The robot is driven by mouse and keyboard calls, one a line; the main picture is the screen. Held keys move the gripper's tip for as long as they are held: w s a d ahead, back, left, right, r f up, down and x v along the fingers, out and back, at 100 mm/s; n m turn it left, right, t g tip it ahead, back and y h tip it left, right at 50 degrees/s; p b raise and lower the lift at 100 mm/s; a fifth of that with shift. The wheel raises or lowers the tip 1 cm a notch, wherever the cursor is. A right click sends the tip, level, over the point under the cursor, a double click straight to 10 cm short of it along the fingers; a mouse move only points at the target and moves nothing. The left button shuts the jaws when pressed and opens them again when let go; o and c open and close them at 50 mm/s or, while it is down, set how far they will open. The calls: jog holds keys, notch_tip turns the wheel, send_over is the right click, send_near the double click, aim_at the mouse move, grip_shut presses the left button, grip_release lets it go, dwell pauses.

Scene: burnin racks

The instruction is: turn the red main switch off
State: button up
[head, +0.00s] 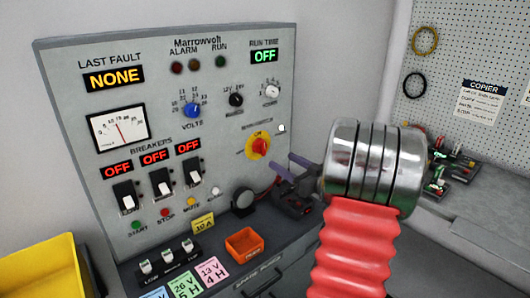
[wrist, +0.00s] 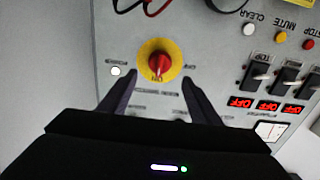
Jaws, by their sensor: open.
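The red main switch (head: 259,146) is a red knob on a yellow disc, on the right part of the upright grey panel. In the wrist view the red knob (wrist: 160,63) sits near the middle, upside down, with its grip in line with the ON mark. My gripper (head: 284,167) is open and empty, just right of and in front of the switch. In the wrist view its two dark fingers (wrist: 159,80) stand apart, one on each side of the yellow disc's lower part. I see no contact with the knob.
Three black breakers (head: 161,183) with red OFF displays are at the panel's lower left. A blue volts knob (head: 192,110) is above. An orange bin (head: 245,244) and sticky notes (head: 187,285) lie on the ledge. A yellow bin (head: 42,270) stands at the left.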

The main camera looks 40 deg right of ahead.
aim_at(264, 150)
jog(key=w, duration=0.7)
jog(key=w+d, duration=0.1)
jog(key=w, duration=0.2)
jog(key=shift+w+d, duration=0.1)
jog(key=shift+w, duration=0.3)
jog(key=shift+c, duration=0.5)
jog(key=c, duration=0.9)
